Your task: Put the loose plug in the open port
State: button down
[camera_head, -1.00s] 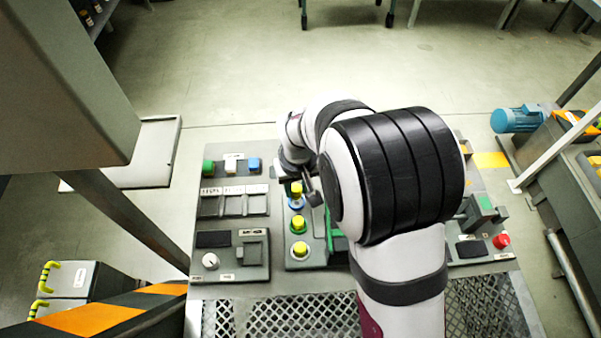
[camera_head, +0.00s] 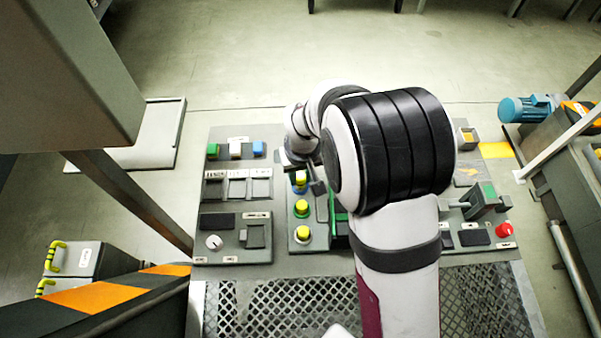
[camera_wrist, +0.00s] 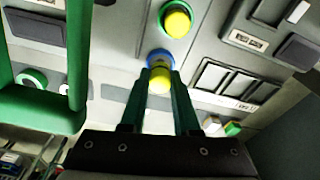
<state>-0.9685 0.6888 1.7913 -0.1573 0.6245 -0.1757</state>
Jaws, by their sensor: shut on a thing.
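My gripper (camera_wrist: 160,85) is shut on a yellow-topped plug (camera_wrist: 160,78). The plug is in front of a blue-ringed port (camera_wrist: 152,57), which it partly covers; I cannot tell whether it is seated. In the head view the held plug (camera_head: 300,177) shows just above the blue ring (camera_head: 300,189), beside my wrist. My fingertips are largely hidden there. Two other yellow plugs, one (camera_head: 302,206) in a green-ringed port and one (camera_head: 303,232) nearer the front, stand in the same column. The green-ringed one also shows in the wrist view (camera_wrist: 177,23).
Green, white and blue buttons (camera_head: 235,150) line the panel's back left. A knob (camera_head: 214,242) is at front left and a red button (camera_head: 503,230) at right. A large green bracket (camera_wrist: 45,108) stands close to my gripper in the wrist view.

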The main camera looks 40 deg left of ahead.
jog(key=shift+f, duration=0.35)
dwell(0.7)
jog(key=shift+f, duration=0.4)
jog(key=shift+f, duration=0.45)
dwell(0.5)
jog(key=shift+s, duration=0.1)
jog(key=c, duration=0.8)
grip_release()
jog(key=shift+o, duration=0.4)
jog(key=shift+r, duration=4.55)
